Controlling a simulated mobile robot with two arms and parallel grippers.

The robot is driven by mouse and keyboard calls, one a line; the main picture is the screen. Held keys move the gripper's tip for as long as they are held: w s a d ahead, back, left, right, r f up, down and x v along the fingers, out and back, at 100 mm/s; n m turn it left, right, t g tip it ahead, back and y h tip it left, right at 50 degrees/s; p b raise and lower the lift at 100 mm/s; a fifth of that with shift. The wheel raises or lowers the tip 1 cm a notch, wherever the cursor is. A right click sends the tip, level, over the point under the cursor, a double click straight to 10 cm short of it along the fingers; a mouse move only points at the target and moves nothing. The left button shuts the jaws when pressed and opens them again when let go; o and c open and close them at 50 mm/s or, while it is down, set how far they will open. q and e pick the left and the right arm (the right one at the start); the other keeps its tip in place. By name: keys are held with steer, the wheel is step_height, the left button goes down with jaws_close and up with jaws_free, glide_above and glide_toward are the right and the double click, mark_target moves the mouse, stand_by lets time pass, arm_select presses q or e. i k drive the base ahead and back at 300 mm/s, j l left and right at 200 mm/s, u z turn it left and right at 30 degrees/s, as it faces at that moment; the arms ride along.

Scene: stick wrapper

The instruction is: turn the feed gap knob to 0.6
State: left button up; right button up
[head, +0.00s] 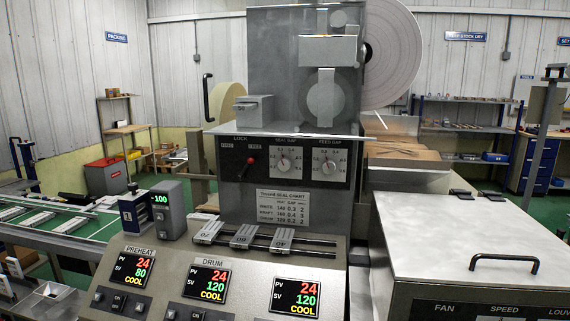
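The feed gap knob (328,167) is a small light-grey knob on a pale dial, under the label FEED GAP. It sits at the right of the black control panel on the grey machine's front. The dial's figures are too small to read, and I cannot tell which value the knob points to. A similar knob (285,165) on its own dial is just to its left. Neither of my grippers is in the head view, and nothing covers the feed gap knob.
A red-tipped lock lever (250,161) is left of the dials. A seal chart (283,209) hangs below. Sliding blocks on rails (300,242) and a sloped console (240,268) stand in front. A light-grey lidded box (470,230) with a black handle stands at right.

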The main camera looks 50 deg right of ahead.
mark_target(329, 166)
steer(key=k+j+z, duration=0.15)
steer(key=z, duration=1.3)
steer(key=l+z, duration=0.15)
steer(key=z, duration=0.3)
steer(key=i+z, duration=0.1)
steer(key=z, duration=0.4)
